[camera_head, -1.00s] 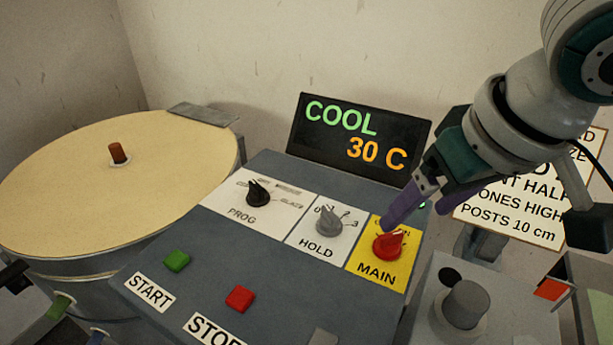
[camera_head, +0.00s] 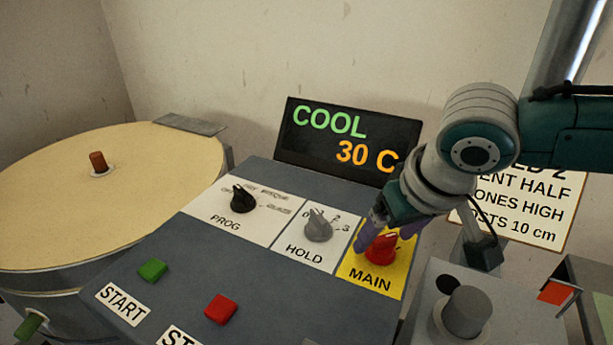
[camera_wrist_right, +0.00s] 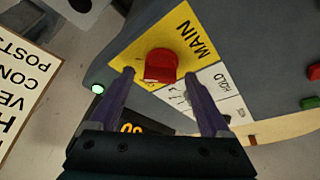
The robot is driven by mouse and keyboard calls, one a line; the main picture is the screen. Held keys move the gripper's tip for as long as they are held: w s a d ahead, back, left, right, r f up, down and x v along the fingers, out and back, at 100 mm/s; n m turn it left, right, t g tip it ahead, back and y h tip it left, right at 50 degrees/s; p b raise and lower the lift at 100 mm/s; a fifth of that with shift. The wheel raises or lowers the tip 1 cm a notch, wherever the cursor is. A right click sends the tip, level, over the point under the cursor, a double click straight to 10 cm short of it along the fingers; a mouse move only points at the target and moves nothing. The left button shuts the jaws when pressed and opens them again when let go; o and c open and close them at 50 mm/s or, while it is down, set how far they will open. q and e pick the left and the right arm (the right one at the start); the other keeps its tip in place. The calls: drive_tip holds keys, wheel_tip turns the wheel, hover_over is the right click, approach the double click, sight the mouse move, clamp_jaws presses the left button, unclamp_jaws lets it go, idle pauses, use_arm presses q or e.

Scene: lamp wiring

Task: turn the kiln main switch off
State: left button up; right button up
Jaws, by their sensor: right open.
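The red MAIN switch knob (camera_head: 382,249) sits on a yellow plate (camera_head: 370,283) at the right of the grey sloped panel. The gripper partly covers it and its scale in the head view, so I cannot read its setting. My right gripper (camera_head: 378,240) is open, with its purple fingers reaching down at the knob. In the right wrist view the red knob (camera_wrist_right: 161,66) lies between and just beyond the spread fingertips (camera_wrist_right: 159,76). I cannot tell whether they touch it. My left gripper is not in view.
The grey HOLD knob (camera_head: 318,225) is close left of the gripper, with the black PROG knob (camera_head: 242,199) further left. A display (camera_head: 346,140) reading COOL 30 C stands behind. A grey box with a round knob (camera_head: 467,307) is at the right. The round kiln lid (camera_head: 100,210) is left.

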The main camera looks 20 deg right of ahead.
clamp_jaws()
idle(0.7)
